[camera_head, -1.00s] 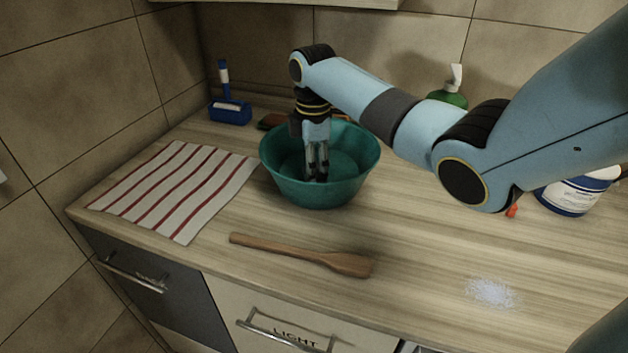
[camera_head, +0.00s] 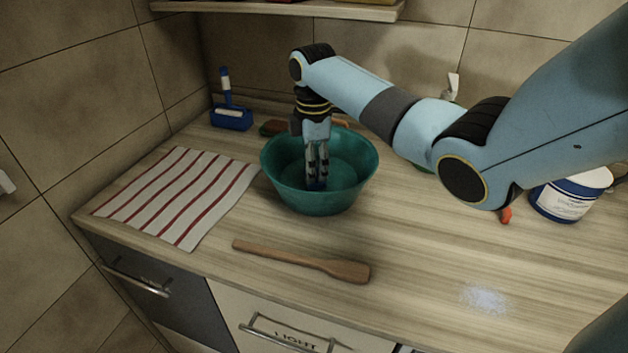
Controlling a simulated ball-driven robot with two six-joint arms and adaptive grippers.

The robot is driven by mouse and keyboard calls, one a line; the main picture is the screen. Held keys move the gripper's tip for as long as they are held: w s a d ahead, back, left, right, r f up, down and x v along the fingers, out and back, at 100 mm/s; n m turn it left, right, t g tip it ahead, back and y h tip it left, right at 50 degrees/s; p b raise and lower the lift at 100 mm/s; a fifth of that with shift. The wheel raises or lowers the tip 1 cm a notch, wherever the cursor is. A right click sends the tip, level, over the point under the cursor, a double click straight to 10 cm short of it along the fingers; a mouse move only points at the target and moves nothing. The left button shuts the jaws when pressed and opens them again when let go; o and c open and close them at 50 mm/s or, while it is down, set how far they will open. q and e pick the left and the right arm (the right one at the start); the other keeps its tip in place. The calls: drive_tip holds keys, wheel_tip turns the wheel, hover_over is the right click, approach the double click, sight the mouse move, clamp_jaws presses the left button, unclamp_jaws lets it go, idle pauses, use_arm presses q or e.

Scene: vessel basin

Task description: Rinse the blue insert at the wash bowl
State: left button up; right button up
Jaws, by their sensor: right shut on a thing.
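The teal wash bowl (camera_head: 346,194) stands on the wooden counter, right of the striped cloth. My right gripper (camera_head: 317,178) reaches down into the bowl from above, fingers pointing down. It is shut on a small dark blue piece at its fingertips, which looks like the blue insert (camera_head: 317,185). The insert is low inside the bowl and mostly hidden by the fingers; I cannot tell whether it touches the bottom. My left gripper is not in view.
A red-striped cloth (camera_head: 180,196) lies left of the bowl and a wooden spatula (camera_head: 300,260) in front. A blue holder (camera_head: 231,118) stands behind left. A white-and-blue tub (camera_head: 568,198) is at right. A pale patch (camera_head: 485,299) marks the front right counter. A shelf (camera_head: 275,8) hangs above.

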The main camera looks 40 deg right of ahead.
drive_tip(key=shift+r+p, duration=1.45)
drive_tip(key=shift+r, duration=3.75)
wheel_tip(320, 180, up, 4)
